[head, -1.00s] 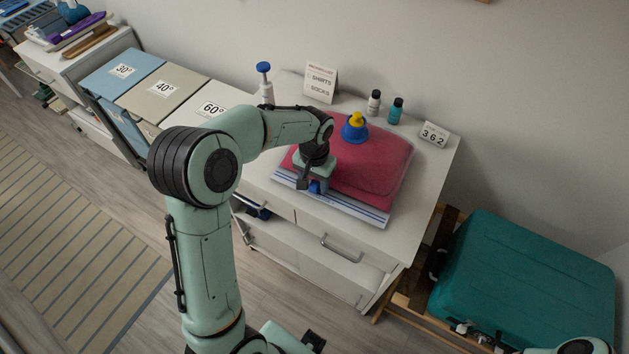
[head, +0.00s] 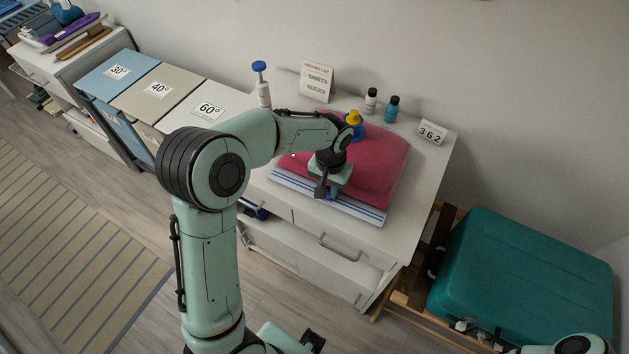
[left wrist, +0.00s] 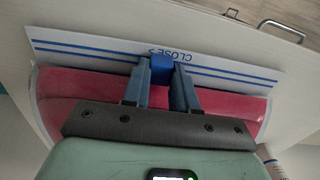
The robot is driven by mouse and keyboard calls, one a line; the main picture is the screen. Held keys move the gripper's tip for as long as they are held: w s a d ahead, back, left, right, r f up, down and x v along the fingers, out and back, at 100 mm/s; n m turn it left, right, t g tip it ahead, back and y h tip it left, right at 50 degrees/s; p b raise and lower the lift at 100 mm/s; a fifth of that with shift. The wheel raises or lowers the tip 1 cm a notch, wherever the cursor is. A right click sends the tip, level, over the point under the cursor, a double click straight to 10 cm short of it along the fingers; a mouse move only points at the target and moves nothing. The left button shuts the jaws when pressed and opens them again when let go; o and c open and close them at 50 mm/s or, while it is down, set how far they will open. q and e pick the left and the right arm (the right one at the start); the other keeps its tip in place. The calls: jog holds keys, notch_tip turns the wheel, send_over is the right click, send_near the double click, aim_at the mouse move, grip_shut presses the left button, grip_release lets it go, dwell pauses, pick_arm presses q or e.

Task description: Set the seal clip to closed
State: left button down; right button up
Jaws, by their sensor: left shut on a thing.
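The seal clip (left wrist: 161,66) is a small blue block on the white seal strip (left wrist: 90,45) of a storage bag with red contents (left wrist: 70,88). The strip has blue lines and the word CLOSE with an arrow, upside down in the left wrist view. The clip sits beside the arrow end of that word. My left gripper (left wrist: 160,80) is shut on the clip, one finger on each side. In the head view, my left gripper (head: 328,192) is at the front edge of the red bag (head: 375,165) and mostly covers the clip.
A blue-and-yellow valve piece (head: 354,122) stands on the bag. Behind are a pump bottle (head: 262,85), a sign card (head: 317,82), two small bottles (head: 391,108) and a 362 block (head: 432,133). A teal case (head: 525,280) stands to the right.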

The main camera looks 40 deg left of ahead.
pick_arm(q)
jog(key=d, duration=0.4)
jog(key=w+d, duration=0.1)
jog(key=d, duration=0.4)
jog(key=w+d, duration=0.1)
jog(key=d, duration=0.3)
jog(key=shift+d, duration=0.15)
jog(key=c, duration=0.9)
grip_release()
jog(key=shift+d, duration=0.1)
notch_tip(320, 180, up, 14)
jog(key=shift+f+p, duration=0.25)
jog(key=shift+p, duration=0.55)
pick_arm(e)
jog(key=shift+w+r, duration=0.7)
jog(key=shift+r, duration=0.25)
